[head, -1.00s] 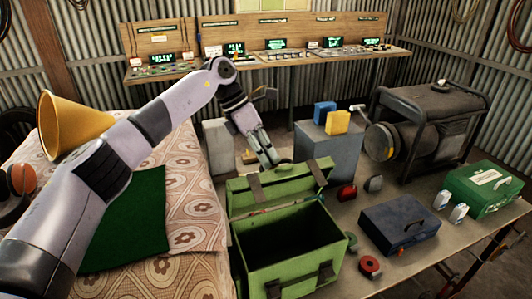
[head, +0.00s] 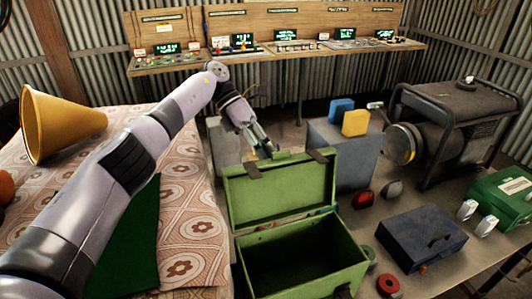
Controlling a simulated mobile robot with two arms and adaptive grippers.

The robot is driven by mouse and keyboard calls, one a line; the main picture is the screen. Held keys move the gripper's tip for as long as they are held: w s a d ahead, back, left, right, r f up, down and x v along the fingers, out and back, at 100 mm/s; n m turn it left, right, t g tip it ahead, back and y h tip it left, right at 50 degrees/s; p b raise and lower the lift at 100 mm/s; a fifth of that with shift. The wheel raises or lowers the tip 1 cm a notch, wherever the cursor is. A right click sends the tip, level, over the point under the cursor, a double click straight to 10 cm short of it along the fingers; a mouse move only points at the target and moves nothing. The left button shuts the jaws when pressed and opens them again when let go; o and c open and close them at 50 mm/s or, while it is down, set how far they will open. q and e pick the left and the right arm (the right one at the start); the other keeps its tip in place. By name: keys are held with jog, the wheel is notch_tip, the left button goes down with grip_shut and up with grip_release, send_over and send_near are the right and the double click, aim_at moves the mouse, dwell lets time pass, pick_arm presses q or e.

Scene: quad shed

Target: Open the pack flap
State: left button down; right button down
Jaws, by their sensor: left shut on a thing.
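The pack is a green box (head: 320,284) with a dark, hollow inside, at the bottom middle of the head view. Its flap, a green lid (head: 280,192) with dark straps, stands up along the back edge, so the opening is uncovered. My left gripper (head: 266,152) is at the flap's top edge, shut on it near the left strap. The fingertips are partly hidden at the flap's edge. My right gripper is not in view.
A dark blue case (head: 414,236), a red tape roll (head: 388,285) and a green case (head: 503,200) lie to the right. Behind stand a grey box with blue and yellow blocks (head: 356,122) and a generator (head: 455,120). A patterned bed (head: 190,225) is at left.

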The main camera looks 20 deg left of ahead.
pick_arm(q)
jog(key=shift+s+a+f, duration=0.1)
jog(key=shift+s+f, duration=0.05)
jog(key=shift+f, duration=0.35)
jog(key=shift+s+a+f, duration=0.1)
jog(key=shift+f, duration=0.35)
jog(key=c, duration=2.1)
grip_release()
jog(key=o, duration=0.4)
jog(key=shift+w+f, duration=0.15)
jog(key=shift+w, duration=0.2)
jog(key=r, duration=1.1)
jog(key=shift+w+d, duration=0.15)
jog(key=shift+d, duration=0.05)
jog(key=shift+a, duration=0.1)
